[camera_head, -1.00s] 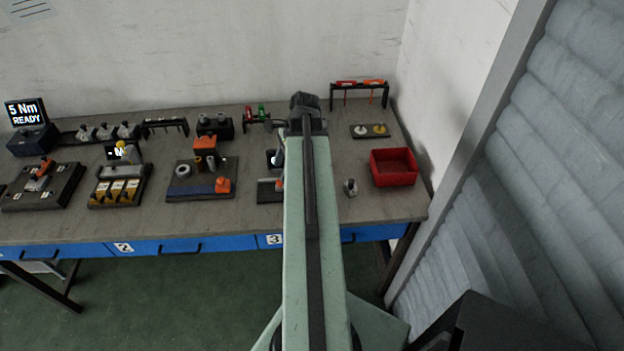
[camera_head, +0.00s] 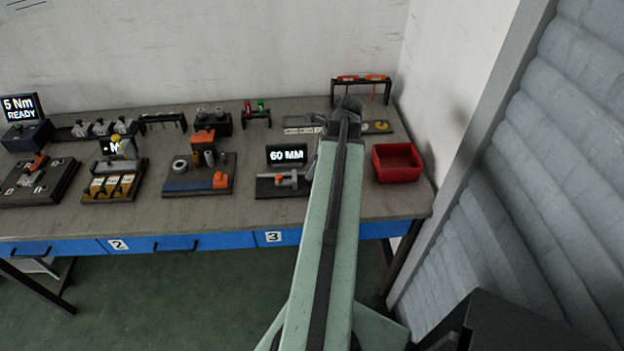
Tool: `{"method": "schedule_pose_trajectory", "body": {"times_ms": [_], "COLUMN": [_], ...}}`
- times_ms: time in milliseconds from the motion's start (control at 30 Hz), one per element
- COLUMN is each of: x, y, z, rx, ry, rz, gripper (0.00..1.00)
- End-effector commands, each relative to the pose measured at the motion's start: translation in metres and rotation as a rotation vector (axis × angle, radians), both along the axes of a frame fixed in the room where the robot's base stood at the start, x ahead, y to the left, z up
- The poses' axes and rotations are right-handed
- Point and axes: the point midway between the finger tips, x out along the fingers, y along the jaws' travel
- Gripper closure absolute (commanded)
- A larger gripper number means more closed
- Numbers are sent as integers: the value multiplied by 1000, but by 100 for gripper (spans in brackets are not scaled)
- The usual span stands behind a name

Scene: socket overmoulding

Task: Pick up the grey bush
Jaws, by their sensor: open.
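My arm reaches over the right part of the bench, and its wrist (camera_head: 347,103) is near the back. Only a grey sliver of my gripper (camera_head: 314,148) shows at the arm's left edge; it is open, and its fingertips are mostly hidden. The small grey part that stood on the bench left of the red bin is now hidden behind my arm. I cannot tell if it is the grey bush. A grey ring (camera_head: 180,166) and a small grey cylinder (camera_head: 209,158) stand on a dark fixture plate (camera_head: 190,188) left of centre.
The red bin (camera_head: 397,163) stands just right of my arm. A "60 MM" display (camera_head: 287,155) with a caliper (camera_head: 284,180) is to its left. A rack (camera_head: 362,82) with red and orange tools stands behind. Several other fixtures fill the bench's left; its front strip is clear.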

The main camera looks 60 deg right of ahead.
Motion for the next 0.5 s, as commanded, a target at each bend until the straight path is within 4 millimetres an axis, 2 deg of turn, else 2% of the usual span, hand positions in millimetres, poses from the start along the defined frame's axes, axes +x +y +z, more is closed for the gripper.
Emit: {"method": "schedule_pose_trajectory", "body": {"times_ms": [33, 100, 367, 467, 500], "x": [3, 7, 9, 9, 9], "y": [0, 3, 4, 3, 3], "z": [-18, -28, -27, -27, -27], "rx": [0, 0, 0, -1, -1], "ry": [0, 0, 0, 0, 0], "rz": [1, 1, 0, 0, 0], "gripper": [48, 48, 48, 73, 84]}}
